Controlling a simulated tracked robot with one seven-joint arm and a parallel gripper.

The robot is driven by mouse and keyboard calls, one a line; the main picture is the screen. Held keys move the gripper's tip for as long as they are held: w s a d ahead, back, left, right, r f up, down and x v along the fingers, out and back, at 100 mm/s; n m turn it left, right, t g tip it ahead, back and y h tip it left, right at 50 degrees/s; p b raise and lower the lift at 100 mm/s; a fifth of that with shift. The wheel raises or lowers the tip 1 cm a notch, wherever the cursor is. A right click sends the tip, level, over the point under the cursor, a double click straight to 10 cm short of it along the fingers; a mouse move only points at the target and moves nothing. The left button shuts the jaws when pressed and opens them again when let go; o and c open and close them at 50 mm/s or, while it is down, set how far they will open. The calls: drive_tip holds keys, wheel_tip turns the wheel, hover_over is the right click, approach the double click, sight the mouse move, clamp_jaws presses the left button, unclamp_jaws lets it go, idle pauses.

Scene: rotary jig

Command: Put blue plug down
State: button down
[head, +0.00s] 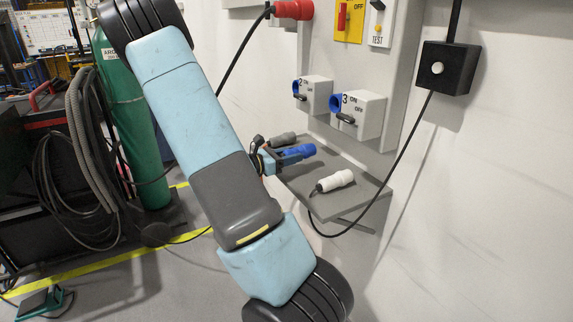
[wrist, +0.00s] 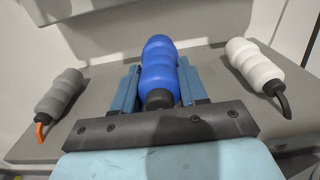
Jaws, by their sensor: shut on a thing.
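The blue plug (wrist: 159,70) is between the two fingers of my gripper (wrist: 162,82) in the wrist view, with its dark cable end towards my palm. In the head view the blue plug (head: 297,151) points right, and my gripper (head: 285,158) is shut on it at the left part of the grey shelf (head: 372,194). The shelf (wrist: 105,118) lies beneath and behind the plug in the wrist view. I cannot tell whether the plug touches the shelf.
A grey plug (wrist: 60,92) with an orange end lies left of my gripper, and a white plug (wrist: 257,62) lies right. Above the shelf are wall sockets marked 2 (head: 313,94) and 3 (head: 357,115). A black cable (head: 404,140) hangs at the right. A green cylinder (head: 135,130) stands left.

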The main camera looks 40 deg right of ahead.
sight(289, 172)
drive_tip(key=shift+w+d+f, duration=0.1)
drive_tip(key=shift+w+f, duration=0.4)
drive_tip(key=shift+f, duration=1.5)
drive_tip(key=shift+f, duration=0.15)
drive_tip(key=c, duration=0.6)
unclamp_jaws()
